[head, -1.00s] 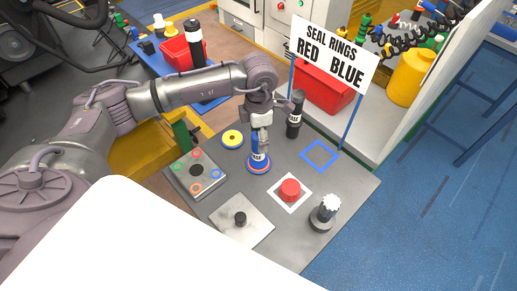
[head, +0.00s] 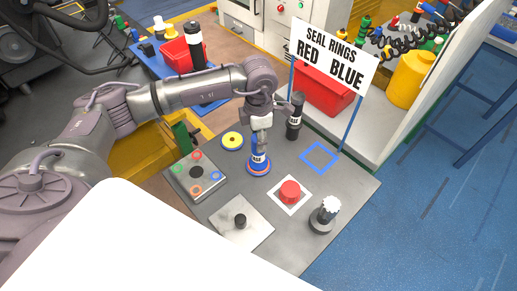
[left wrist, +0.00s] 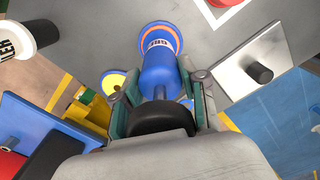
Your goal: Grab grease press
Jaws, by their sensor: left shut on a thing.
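The grease press (head: 259,165) is a blue upright cylinder with a white label and a wide blue and orange foot. It stands on the grey worktop (head: 222,163), between the yellow ring and the red button. My left gripper (head: 260,143) comes down on it from above and is shut on its upper part. In the left wrist view the blue body of the grease press (left wrist: 160,72) lies between the two fingers (left wrist: 160,97), with a dark round end close to the palm. I cannot tell whether its foot touches the worktop. My right gripper is not in view.
A black labelled bottle (head: 295,117) stands close behind the gripper. Around are a yellow ring (head: 232,139), a red button (head: 290,189), a knob (head: 325,213), a metal plate with a peg (head: 243,238) and a seal-rings sign (head: 333,55). A blue square outline (head: 319,146) is empty.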

